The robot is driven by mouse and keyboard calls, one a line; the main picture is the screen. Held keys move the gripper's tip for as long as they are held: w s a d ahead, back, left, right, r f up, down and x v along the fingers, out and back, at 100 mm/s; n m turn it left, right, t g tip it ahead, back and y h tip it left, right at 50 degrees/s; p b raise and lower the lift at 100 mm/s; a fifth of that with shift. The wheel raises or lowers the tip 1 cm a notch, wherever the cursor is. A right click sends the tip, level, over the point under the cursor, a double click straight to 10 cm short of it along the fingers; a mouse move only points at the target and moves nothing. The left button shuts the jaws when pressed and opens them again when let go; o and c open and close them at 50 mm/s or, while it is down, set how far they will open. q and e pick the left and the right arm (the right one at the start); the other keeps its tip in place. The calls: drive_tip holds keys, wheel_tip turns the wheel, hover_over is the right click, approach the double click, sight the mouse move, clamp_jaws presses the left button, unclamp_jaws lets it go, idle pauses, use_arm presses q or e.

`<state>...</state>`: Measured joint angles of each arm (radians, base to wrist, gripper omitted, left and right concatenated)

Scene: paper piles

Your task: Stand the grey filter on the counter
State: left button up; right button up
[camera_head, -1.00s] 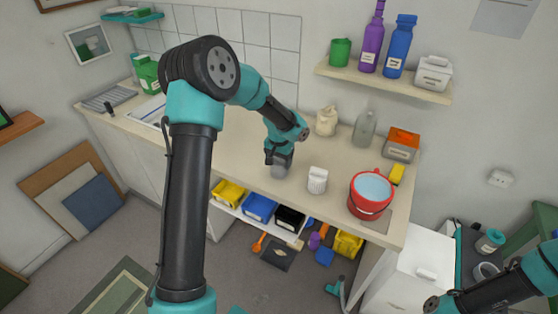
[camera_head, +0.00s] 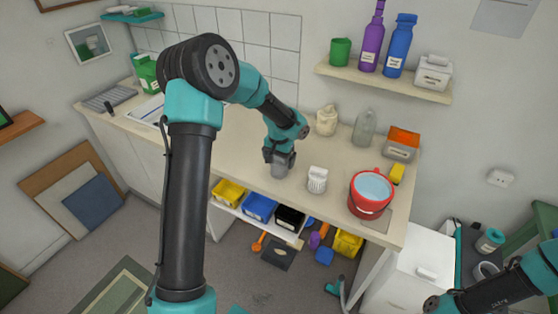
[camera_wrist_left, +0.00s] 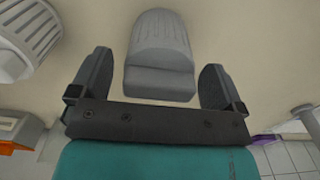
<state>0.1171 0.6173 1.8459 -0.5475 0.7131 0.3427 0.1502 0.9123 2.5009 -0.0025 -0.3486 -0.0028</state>
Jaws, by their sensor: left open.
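The grey filter (camera_head: 279,171) is on the counter (camera_head: 236,150), directly below my left gripper (camera_head: 279,163). In the left wrist view the grey filter (camera_wrist_left: 158,50) has a ribbed, rounded body and a smooth stepped block at its near end. It lies between the two spread fingers of my left gripper (camera_wrist_left: 155,82), with a gap on each side. The left gripper is open. The gripper partly hides the filter in the head view, and I cannot tell clearly whether it is upright.
A white ribbed cup-like piece (camera_head: 318,180) stands just right of the filter. A red bucket (camera_head: 370,208) is further right. A cream bag (camera_head: 326,121), a clear bottle (camera_head: 364,128) and an orange-topped box (camera_head: 401,143) are at the back. The counter left of the gripper is mostly clear.

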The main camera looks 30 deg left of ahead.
use_arm(q)
wheel_tip(320, 180, up, 12)
drive_tip(key=shift+f, duration=0.25)
idle(1.7)
